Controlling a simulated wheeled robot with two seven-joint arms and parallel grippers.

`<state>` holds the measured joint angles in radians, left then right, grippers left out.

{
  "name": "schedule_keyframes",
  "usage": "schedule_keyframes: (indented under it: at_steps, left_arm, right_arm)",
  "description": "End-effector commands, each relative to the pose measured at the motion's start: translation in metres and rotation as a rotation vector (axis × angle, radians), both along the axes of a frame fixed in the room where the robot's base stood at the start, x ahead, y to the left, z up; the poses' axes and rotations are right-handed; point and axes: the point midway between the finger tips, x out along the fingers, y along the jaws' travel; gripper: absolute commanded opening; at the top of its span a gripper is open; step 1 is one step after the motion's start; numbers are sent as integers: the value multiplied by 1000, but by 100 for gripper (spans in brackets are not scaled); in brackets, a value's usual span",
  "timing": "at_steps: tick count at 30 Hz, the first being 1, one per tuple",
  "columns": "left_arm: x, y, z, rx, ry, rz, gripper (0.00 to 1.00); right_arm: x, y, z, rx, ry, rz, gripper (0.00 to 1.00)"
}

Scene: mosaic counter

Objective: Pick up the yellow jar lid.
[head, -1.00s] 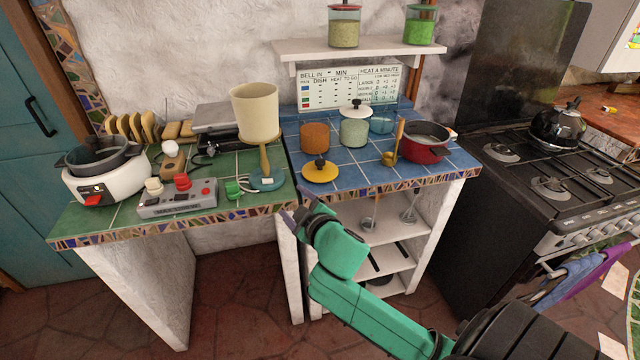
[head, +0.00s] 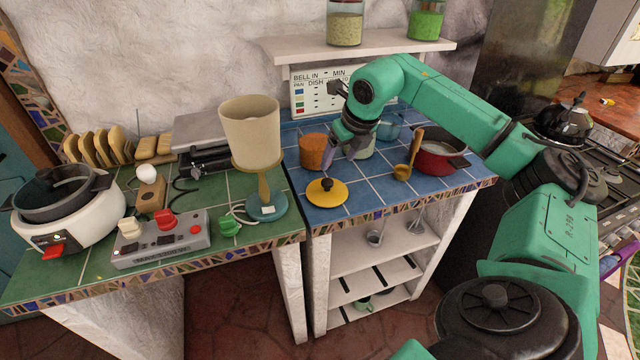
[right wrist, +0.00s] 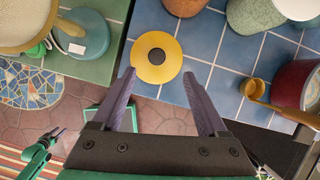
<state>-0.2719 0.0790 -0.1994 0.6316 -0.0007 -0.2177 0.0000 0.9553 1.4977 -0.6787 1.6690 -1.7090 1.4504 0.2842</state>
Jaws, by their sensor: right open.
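The yellow jar lid (head: 340,196), a round disc with a dark knob, lies flat on the blue tiles near the counter's front edge. It also shows in the right wrist view (right wrist: 140,69), just beyond my fingertips and roughly centred between them. My right gripper (head: 338,150) is open and empty above the blue tiles, apart from the lid; its two fingers show in the right wrist view (right wrist: 158,85). My left gripper (right wrist: 57,135) appears small at the lower left of the right wrist view, away from the lid; its jaws are too small to judge.
An orange canister (head: 312,152) and a pale-green jar (head: 365,150) stand behind the lid. A brass ladle (head: 403,171) and red pot (head: 440,163) are to the right. A cream-shaded lamp (head: 252,135) stands left.

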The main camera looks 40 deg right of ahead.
Motion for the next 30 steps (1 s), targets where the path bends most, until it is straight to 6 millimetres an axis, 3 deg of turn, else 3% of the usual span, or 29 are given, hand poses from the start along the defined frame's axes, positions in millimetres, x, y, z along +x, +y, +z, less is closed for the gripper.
schedule_keyframes:
  at_steps: [3, 7, 10, 16, 24, 26, 30]
  left_arm:
    - [-32, 2, 9, 4, 51, 1, 51]
    - [-51, 3, 13, 6, 81, 1, 51]
    - [-47, 3, 19, 6, 74, 0, 51]
    - [-14, 0, 40, 0, 20, -1, 51]
    - [-24, 1, 38, 2, 36, -1, 51]
    - [-26, 1, 38, 3, 40, -1, 51]
    - [-27, 1, 38, 3, 41, -1, 51]
  right_arm:
    - [13, -1, -27, 3, 5, 2, 76]
    - [24, -1, -50, 3, 1, 5, 76]
    - [29, -2, -60, 3, 1, 5, 76]
    - [45, 0, -94, 6, 0, 5, 76]
    - [49, -1, -106, 3, -2, 6, 76]
    - [48, -1, -106, 3, -2, 5, 57]
    - [48, -1, -106, 3, -2, 5, 3]
